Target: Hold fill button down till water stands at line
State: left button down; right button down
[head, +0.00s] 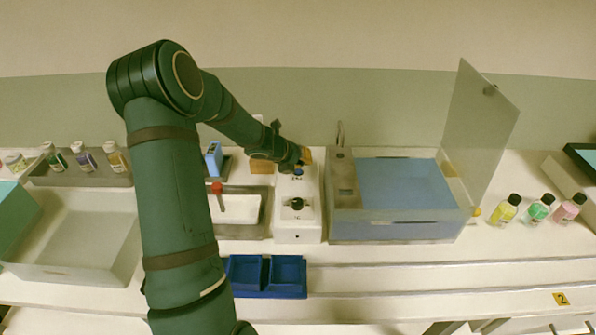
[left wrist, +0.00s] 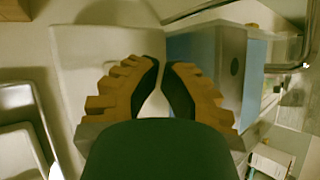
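The glass tank (head: 395,232) holds blue water (head: 405,183); I cannot make out a fill line. The white control box (head: 297,228) stands left of it, with a black knob (head: 297,204) on top and a small blue button (head: 298,172) behind the knob. My left gripper (head: 299,165) is over the rear of the box, right at the button; contact is hidden. In the left wrist view its orange-brown fingers (left wrist: 163,72) are drawn together, tips nearly meeting, nothing between them. The button does not show there. My right gripper is not in view.
The tank's clear lid (head: 482,125) stands open at the right. Capped bottles (head: 538,209) stand right of it; more bottles (head: 83,157) stand in a rack at the left. A blue divided tray (head: 266,276) lies in front of the box. A red-knobbed part (head: 217,188) is to its left.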

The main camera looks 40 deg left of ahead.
aim_at(302, 170)
pick_arm(q)
jog(key=shift+f, duration=0.1)
dwell(0.8)
jog(key=shift+f+b, duration=0.35)
jog(key=shift+b, duration=0.1)
jog(key=shift+f+b, duration=0.4)
dwell(0.5)
dwell(0.6)
jog(key=shift+r+p, duration=0.8)
jog(key=shift+r, duration=0.05)
jog(key=shift+r, duration=0.1)
notch_tip(302, 170, up, 5)
jog(key=p, duration=0.4)
jog(key=shift+p, duration=0.4)
